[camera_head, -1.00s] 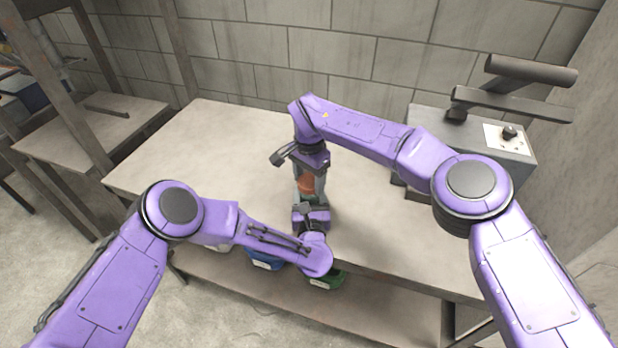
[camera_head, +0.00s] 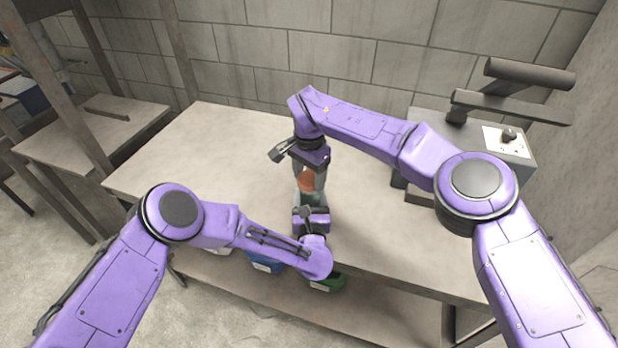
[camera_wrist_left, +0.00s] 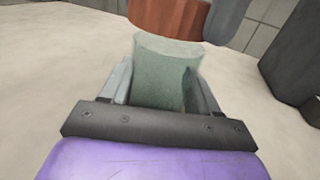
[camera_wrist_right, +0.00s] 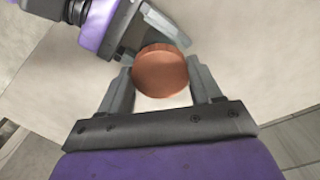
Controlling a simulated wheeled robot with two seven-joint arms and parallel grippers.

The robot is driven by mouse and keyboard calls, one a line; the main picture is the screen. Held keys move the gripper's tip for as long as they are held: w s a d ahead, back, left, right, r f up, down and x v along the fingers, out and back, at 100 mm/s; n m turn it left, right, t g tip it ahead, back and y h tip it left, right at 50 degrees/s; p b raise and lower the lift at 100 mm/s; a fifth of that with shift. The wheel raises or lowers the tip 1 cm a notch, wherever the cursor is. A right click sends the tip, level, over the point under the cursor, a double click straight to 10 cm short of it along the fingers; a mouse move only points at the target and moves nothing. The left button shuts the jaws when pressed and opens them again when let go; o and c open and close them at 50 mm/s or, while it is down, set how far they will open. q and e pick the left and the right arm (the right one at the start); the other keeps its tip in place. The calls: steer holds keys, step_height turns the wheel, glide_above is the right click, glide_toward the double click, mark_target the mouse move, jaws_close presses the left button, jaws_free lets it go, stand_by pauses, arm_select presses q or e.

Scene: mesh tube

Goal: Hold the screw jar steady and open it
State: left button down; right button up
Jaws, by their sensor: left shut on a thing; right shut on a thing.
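The screw jar is a pale green cylinder (camera_wrist_left: 160,75) with a copper-brown lid (camera_wrist_right: 160,72). It stands upright near the middle of the table, and its lid shows in the head view (camera_head: 307,181). My left gripper (camera_head: 310,209) is low at the front and shut around the jar body. My right gripper (camera_head: 311,172) is above and shut on the lid from both sides. In the left wrist view the lid sits over the jar with a pale band at the jar's top below it. I cannot tell whether a gap separates them. My fingers partly hide the jar.
The table (camera_head: 220,150) is clear around the jar. A grey machine (camera_head: 475,150) with a dark bar stands at the right. A blue bin (camera_head: 266,266) and a green bin (camera_head: 328,283) stand below the table's front edge. A block wall is behind.

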mark_target(309, 178)
steer(key=shift+r, duration=0.1)
step_height(309, 178, up, 4)
steer(key=shift+r, duration=0.1)
arm_select(q)
steer(key=shift+c, duration=0.8)
jaws_free()
